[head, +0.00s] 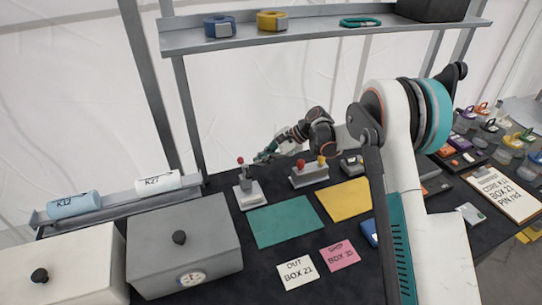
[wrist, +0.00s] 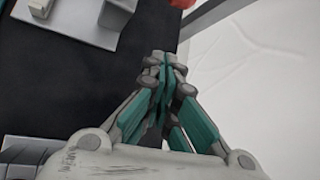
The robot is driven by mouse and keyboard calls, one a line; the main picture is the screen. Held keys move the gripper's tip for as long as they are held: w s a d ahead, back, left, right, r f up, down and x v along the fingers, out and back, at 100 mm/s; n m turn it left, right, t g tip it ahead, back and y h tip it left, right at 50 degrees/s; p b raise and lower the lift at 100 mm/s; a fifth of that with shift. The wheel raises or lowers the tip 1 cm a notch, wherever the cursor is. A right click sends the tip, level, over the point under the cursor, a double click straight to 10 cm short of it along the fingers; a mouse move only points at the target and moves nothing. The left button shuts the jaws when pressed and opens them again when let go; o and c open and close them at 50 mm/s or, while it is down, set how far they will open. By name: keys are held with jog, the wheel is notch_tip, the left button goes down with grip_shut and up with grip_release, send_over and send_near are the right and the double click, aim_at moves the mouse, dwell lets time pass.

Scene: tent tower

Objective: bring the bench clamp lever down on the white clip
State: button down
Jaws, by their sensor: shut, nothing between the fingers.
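The bench clamp (head: 250,195) stands on the dark bench left of centre in the head view. Its lever, topped by a red knob (head: 240,160), stands up. My gripper (head: 263,157) is shut and empty, just right of the knob; I cannot tell whether they touch. In the wrist view the shut teal fingers (wrist: 163,62) point up the picture, with part of a red knob (wrist: 182,3) just beyond their tips. A grey plate (wrist: 75,25) there carries a small whitish piece (wrist: 38,5), perhaps the white clip, cut off by the edge.
A block with red and yellow knobs (head: 309,176) stands to the right of the clamp. Green (head: 285,222) and yellow (head: 345,200) mats lie in front. A grey box (head: 185,245) is at left front. A shelf (head: 300,37) hangs above the bench.

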aim_at(256, 172)
jog(key=x, duration=0.3)
jog(key=shift+s+a+f+b, duration=0.1)
jog(key=shift+a+f+b, duration=0.15)
jog(key=shift+f+b, duration=0.1)
jog(key=r, duration=0.1)
jog(key=s+r, duration=0.1)
jog(key=r, duration=0.1)
jog(key=shift+s+a, duration=0.3)
jog(key=shift+a, duration=0.05)
jog(key=shift+s+a+r+b, duration=0.15)
jog(key=shift+a+r+b, duration=0.05)
jog(key=shift+r+b, duration=0.15)
jog(key=shift+s+d+r+n+t+y+b, duration=0.1)
jog(key=shift+s+r+n+t+y+b, duration=0.1)
jog(key=shift+r+n+t+y+b, duration=0.3)
jog(key=shift+s+d+t+y, duration=0.15)
jog(key=shift+t+y, duration=0.15)
jog(key=shift+t, duration=0.2)
jog(key=n+t+y+b, duration=0.1)
jog(key=s+r+n+t+b, duration=0.1)
jog(key=shift+s+d+r+y+b, duration=0.15)
jog(key=shift+d+r+y+b, duration=0.1)
jog(key=shift+y+b, duration=0.15)
jog(key=shift+s+d+r+b, duration=0.15)
jog(key=shift+s+d+r, duration=0.1)
jog(key=shift+s, duration=0.2)
jog(key=shift+s+d+r+b, duration=0.15)
jog(key=shift+s+d+r, duration=0.05)
jog(key=shift+s, duration=0.4)
